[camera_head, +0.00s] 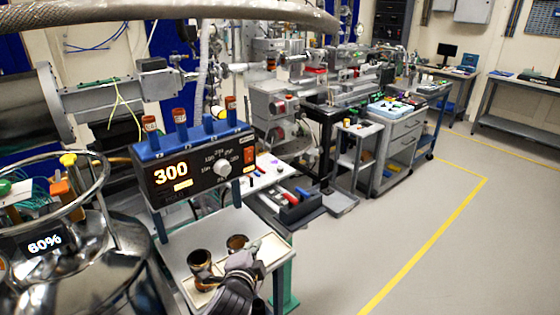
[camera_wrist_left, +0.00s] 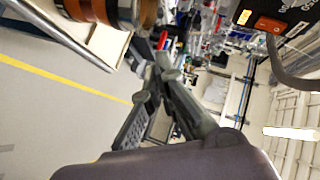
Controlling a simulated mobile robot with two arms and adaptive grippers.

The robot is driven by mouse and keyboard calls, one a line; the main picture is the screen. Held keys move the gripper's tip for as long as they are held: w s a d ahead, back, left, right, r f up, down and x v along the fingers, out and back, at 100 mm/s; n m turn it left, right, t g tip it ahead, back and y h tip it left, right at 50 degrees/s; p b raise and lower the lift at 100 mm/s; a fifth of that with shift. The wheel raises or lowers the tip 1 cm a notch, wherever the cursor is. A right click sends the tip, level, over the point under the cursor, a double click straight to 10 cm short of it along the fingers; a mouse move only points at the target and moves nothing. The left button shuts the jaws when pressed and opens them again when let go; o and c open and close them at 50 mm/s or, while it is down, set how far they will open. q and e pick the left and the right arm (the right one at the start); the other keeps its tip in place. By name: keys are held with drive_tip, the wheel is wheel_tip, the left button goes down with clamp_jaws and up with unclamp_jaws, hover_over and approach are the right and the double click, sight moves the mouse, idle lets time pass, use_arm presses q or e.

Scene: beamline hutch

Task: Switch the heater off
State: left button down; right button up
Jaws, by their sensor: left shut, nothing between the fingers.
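The heater (camera_head: 195,165) is a dark box with a blue top block holding brown vials. Its display is lit and reads 300. A grey knob (camera_head: 222,168) is on its front, and an orange-red switch (camera_head: 249,154) is at the right end of that front. My left gripper (camera_head: 244,259) is below and in front of the heater, over the light tray, apart from the switch. It is shut and empty. In the left wrist view the fingers (camera_wrist_left: 158,85) are together, and the switch (camera_wrist_left: 270,23) shows at the upper right. My right gripper is not in view.
Two brown jars, one left (camera_head: 200,271) and one behind (camera_head: 237,243), stand close to my left gripper on the tray (camera_head: 183,283). A shiny metal dewar (camera_head: 75,260) reading 60% stands at the left. A grey hose (camera_head: 230,10) crosses above. The floor at right is clear.

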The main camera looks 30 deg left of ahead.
use_arm(q)
drive_tip(key=w+a+r+m+t+y, duration=0.1)
drive_tip(key=w+r+m+t, duration=0.15)
drive_tip(key=r, duration=0.35)
drive_tip(key=w+a+r+m+t+y, duration=0.1)
drive_tip(key=w+a+r+m+t, duration=0.1)
drive_tip(key=w+r, duration=0.3)
drive_tip(key=p, duration=0.3)
approach(249, 155)
drive_tip(key=w+d, duration=0.3)
drive_tip(key=w, duration=0.2)
drive_tip(key=shift+m, duration=0.25)
drive_tip(key=a, duration=0.1)
drive_tip(key=w+a+p, duration=0.1)
drive_tip(key=a, duration=0.1)
drive_tip(key=shift+w+a+r+p, duration=0.35)
drive_tip(key=shift+w+r+p, duration=0.05)
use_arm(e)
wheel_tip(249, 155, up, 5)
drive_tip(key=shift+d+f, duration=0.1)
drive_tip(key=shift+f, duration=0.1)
